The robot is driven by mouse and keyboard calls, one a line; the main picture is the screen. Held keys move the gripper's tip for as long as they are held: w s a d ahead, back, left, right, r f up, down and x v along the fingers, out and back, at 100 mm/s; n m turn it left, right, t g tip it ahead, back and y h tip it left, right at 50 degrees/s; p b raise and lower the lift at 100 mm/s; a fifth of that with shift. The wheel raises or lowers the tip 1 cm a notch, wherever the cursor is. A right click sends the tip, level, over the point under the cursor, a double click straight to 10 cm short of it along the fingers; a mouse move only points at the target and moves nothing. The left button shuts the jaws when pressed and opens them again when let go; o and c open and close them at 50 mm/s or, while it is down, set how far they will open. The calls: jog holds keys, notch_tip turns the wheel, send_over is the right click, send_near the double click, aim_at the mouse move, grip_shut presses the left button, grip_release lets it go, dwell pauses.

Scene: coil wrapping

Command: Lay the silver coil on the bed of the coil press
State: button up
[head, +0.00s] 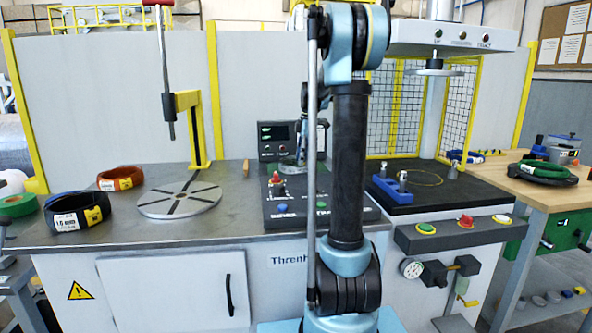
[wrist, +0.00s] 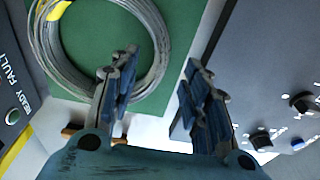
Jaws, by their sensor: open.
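The silver coil (wrist: 154,72) shows in the wrist view as a ring of thin wire with a yellow tag, lying on a green surface (wrist: 187,40). My gripper (wrist: 160,68) is open, its two fingers apart; the left finger overlaps the coil's lower right edge in the picture. I cannot tell whether they touch. In the head view my arm hides most of the area around the gripper, and I cannot make out the coil clearly. The coil press has a dark flat bed (head: 478,178) at right, with a yellow ring marked on it and a round plate (head: 438,72) hanging above.
A blue fixture (head: 391,188) stands on the press bed's left part. Yellow-framed mesh guards (head: 462,110) rise behind it. Buttons (head: 466,221) line the press front. A round turntable (head: 180,199), a black coil (head: 76,211) and a red coil (head: 120,178) are at left.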

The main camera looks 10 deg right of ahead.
jog(key=shift+a+f, duration=0.25)
jog(key=shift+f, duration=0.9)
jog(key=shift+a+f, duration=0.25)
jog(key=shift+f, duration=0.85)
jog(key=shift+c, duration=0.5)
grip_shut()
